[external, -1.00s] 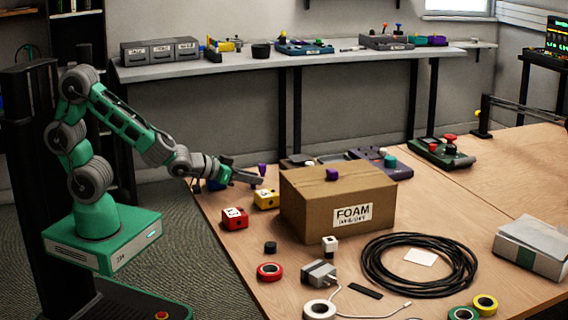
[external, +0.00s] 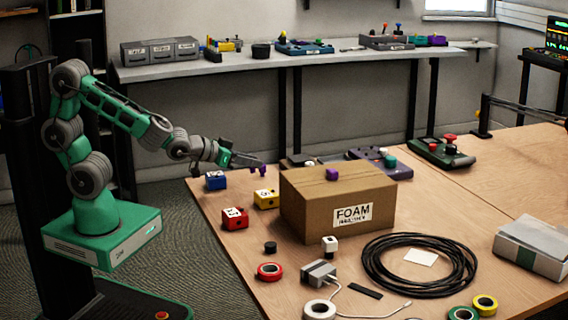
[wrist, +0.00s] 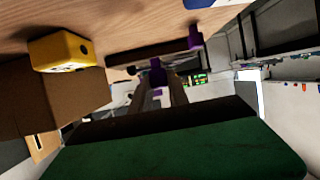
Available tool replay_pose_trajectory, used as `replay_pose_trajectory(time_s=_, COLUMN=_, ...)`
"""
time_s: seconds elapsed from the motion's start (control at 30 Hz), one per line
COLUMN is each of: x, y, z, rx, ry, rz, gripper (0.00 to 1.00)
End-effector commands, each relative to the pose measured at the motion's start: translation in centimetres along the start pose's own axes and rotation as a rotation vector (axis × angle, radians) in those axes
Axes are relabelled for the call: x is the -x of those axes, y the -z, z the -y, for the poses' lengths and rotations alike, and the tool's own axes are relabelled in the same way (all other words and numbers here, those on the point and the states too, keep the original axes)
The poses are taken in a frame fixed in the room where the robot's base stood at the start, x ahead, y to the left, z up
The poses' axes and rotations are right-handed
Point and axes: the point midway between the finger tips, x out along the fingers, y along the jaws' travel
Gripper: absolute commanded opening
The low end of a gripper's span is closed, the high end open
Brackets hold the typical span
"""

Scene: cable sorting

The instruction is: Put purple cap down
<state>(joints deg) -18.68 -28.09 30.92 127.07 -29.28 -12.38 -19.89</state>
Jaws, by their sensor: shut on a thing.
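My gripper (external: 257,165) is over the far left part of the wooden table, past the blue block, with its fingers pointing right. It is shut on the purple cap (external: 258,170), which shows just under the fingertips in the external view. In the wrist view the purple cap (wrist: 157,72) is between the two fingers. A second purple piece (wrist: 195,38) stands beyond it, to the right. The cap's exact gap to the table is hard to tell.
A blue block (external: 215,180), yellow block (external: 266,199) and red block (external: 235,218) stand along the left edge. A cardboard FOAM box (external: 300,215) with a purple block (external: 332,174) on top is to the right. Low devices (external: 372,155) lie behind it.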

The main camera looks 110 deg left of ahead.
Motion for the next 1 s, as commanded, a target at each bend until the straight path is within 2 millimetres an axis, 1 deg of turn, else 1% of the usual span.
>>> replay_pose_trajectory(time_s=0.03, x=0.6, y=1.6, z=0.0, rx=0.002, ry=0.0, rz=-0.004, gripper=0.0)
replay_pose_trajectory(time_s=0.1, x=1.2, y=2.9, z=0.0, rx=0.002, ry=0.0, rz=-0.004, gripper=0.0)
replay_pose_trajectory(time_s=0.17, x=1.6, y=3.8, z=-0.1, rx=0.0, ry=-0.002, rz=-0.002, gripper=0.0)
replay_pose_trajectory(time_s=0.27, x=2.6, y=5.5, z=-1.4, rx=-0.01, ry=-0.026, rz=-0.001, gripper=0.0)
replay_pose_trajectory(time_s=0.33, x=3.4, y=6.2, z=-3.2, rx=-0.028, ry=-0.062, rz=0.003, gripper=0.0)
replay_pose_trajectory(time_s=0.37, x=3.8, y=6.2, z=-4.3, rx=-0.039, ry=-0.081, rz=0.006, gripper=0.0)
replay_pose_trajectory(time_s=0.47, x=5.1, y=5.9, z=-8.5, rx=-0.075, ry=-0.164, rz=0.008, gripper=0.0)
replay_pose_trajectory(time_s=0.5, x=5.6, y=6.2, z=-10.5, rx=-0.089, ry=-0.197, rz=0.006, gripper=0.0)
replay_pose_trajectory(time_s=0.53, x=6.0, y=6.4, z=-11.9, rx=-0.097, ry=-0.219, rz=0.006, gripper=0.0)
replay_pose_trajectory(time_s=0.6, x=6.5, y=7.3, z=-14.8, rx=-0.111, ry=-0.257, rz=0.003, gripper=0.0)
replay_pose_trajectory(time_s=0.7, x=7.2, y=8.9, z=-18.2, rx=-0.123, ry=-0.292, rz=0.001, gripper=0.0)
replay_pose_trajectory(time_s=0.8, x=7.5, y=10.6, z=-20.8, rx=-0.126, ry=-0.3, rz=0.001, gripper=0.0)
replay_pose_trajectory(time_s=0.87, x=7.5, y=11.8, z=-22.2, rx=-0.123, ry=-0.296, rz=0.0, gripper=0.0)
replay_pose_trajectory(time_s=0.9, x=7.4, y=12.8, z=-22.9, rx=-0.118, ry=-0.285, rz=-0.001, gripper=0.0)
replay_pose_trajectory(time_s=0.97, x=7.0, y=14.2, z=-23.5, rx=-0.106, ry=-0.258, rz=-0.002, gripper=0.0)
replay_pose_trajectory(time_s=1.0, x=6.6, y=15.2, z=-23.5, rx=-0.095, ry=-0.235, rz=-0.003, gripper=0.0)
